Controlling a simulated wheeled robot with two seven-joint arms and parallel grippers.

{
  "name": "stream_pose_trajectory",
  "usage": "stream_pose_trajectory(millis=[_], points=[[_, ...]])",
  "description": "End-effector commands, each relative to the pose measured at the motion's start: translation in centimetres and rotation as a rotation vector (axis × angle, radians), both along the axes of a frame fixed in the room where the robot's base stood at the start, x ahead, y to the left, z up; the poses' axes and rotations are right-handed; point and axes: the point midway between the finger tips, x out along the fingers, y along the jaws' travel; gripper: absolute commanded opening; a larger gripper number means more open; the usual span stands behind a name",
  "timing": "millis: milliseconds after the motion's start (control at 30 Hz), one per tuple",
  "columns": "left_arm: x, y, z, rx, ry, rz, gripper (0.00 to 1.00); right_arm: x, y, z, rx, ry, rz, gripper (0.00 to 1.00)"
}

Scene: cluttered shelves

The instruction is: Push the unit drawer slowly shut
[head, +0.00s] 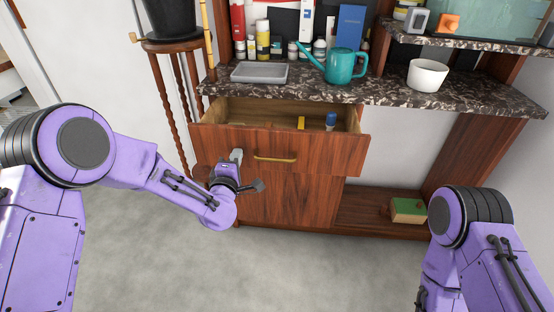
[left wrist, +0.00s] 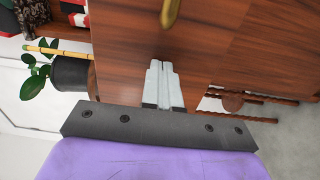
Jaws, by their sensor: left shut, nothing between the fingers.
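The unit drawer (head: 325,152) is a reddish wood drawer with a brass bar handle (head: 274,158), and it stands pulled out under the dark marbled top. Inside it lie a small yellow item (head: 301,122) and a blue-capped item (head: 331,120). My left gripper (head: 237,156) is shut and empty, its tips at the left part of the drawer front, left of the handle. In the left wrist view the closed fingers (left wrist: 161,75) point at the wood front, close to it; I cannot tell if they touch. The handle shows at that view's top (left wrist: 171,12). My right gripper is out of view.
A grey tray (head: 259,72), a teal watering can (head: 340,66) and a white bowl (head: 427,75) stand on the marbled top (head: 385,92). A wooden plant stand (head: 177,46) is close on the left. A green-topped box (head: 408,210) sits on the low shelf.

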Motion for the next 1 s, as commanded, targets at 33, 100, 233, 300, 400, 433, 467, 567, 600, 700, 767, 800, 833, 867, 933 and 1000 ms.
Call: stream_pose_trajectory(millis=[33, 100, 233, 300, 400, 433, 467, 567, 600, 700, 767, 800, 833, 867, 933, 1000], points=[[0.3, 0.0, 0.0, -0.001, -0.001, 0.0, 0.0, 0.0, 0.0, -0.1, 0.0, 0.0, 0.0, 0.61], [0.6, 0.0, 0.0, 0.0, -0.001, 0.0, 0.0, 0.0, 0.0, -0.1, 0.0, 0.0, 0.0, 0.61], [1.3, 0.0, 0.0, 0.0, -0.001, 0.0, 0.0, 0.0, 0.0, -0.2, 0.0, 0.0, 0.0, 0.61], [1.6, 0.0, 0.0, 0.0, -0.001, 0.001, 0.0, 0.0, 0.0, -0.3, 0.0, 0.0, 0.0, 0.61], [2.1, 0.0, -0.1, 0.0, 0.0, 0.001, 0.0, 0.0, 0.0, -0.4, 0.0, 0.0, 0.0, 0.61], [2.3, 0.0, -0.1, 0.0, 0.0, 0.0, 0.0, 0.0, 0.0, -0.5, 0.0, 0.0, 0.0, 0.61], [2.4, 0.0, 0.0, 0.0, -0.001, 0.001, 0.0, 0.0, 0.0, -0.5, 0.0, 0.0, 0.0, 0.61], [2.9, -0.1, 0.0, 0.0, -0.001, 0.001, 0.0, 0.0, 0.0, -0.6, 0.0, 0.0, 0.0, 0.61], [3.1, -0.1, 0.0, 0.0, -0.001, 0.001, 0.0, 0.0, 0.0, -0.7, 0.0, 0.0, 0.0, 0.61], [3.6, -0.1, 0.0, -0.001, -0.001, 0.001, 0.0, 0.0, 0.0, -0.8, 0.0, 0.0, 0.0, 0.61], [3.9, -0.1, 0.0, 0.0, -0.001, 0.001, 0.0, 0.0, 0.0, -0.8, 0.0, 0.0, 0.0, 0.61], [4.1, -0.1, 0.0, 0.0, 0.0, 0.0, 0.0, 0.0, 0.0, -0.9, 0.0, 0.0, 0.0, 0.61], [4.3, -0.1, 0.0, 0.0, 0.0, 0.0, 0.0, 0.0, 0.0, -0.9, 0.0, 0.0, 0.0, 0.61], [4.4, -0.1, 0.0, 0.0, 0.0, 0.0, 0.0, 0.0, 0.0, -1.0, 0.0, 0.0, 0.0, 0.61], [4.8, -0.1, -0.1, 0.0, -0.001, 0.0, 0.0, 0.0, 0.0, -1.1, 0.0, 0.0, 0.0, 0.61], [5.1, -0.1, -0.1, 0.001, -0.001, 0.0, 0.0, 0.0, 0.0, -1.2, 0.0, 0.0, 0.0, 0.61]])
